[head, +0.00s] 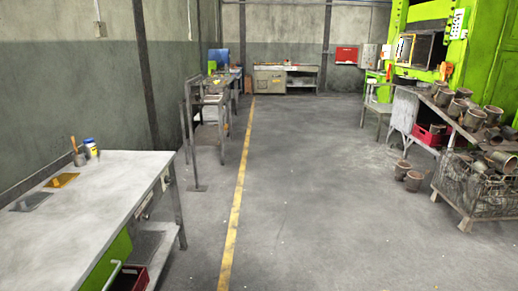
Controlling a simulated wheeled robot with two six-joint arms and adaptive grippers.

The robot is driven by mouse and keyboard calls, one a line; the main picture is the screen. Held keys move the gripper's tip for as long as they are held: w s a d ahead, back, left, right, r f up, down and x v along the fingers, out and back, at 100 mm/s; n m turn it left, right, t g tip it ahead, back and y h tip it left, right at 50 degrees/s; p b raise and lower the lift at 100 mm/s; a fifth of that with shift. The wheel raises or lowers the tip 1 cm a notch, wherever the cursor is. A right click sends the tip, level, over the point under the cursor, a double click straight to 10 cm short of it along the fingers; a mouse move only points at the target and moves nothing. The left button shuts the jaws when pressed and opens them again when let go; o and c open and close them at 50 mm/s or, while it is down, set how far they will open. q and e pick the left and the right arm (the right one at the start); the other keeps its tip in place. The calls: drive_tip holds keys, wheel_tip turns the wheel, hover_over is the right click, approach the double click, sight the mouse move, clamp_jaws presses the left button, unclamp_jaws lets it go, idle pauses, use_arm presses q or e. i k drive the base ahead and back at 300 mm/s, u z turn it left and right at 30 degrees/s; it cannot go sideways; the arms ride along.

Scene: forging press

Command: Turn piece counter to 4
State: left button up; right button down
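No piece counter can be made out in the head view; at this distance any dial or digits are too small to tell. The green forging press (484,60) stands at the back right. A pale control box with small buttons (458,23) is mounted on its upper front. Grey wall boxes (369,56) hang on the back wall, left of the press. Neither of my grippers shows in the head view.
A workbench (110,185) fills the near left. A rack with several metal cups (474,118) and a wire basket (490,195) stand at the right. Two cups (402,169) sit on the floor beside them. The floor (310,190) between is clear, with a yellow line (236,205).

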sight(167, 179)
drive_tip(key=z, duration=0.55)
drive_tip(key=i, duration=3.95)
drive_tip(key=u, duration=0.75)
drive_tip(key=i, duration=0.9)
drive_tip(key=u, duration=1.6)
drive_tip(key=i, duration=0.85)
drive_tip(key=u, duration=0.6)
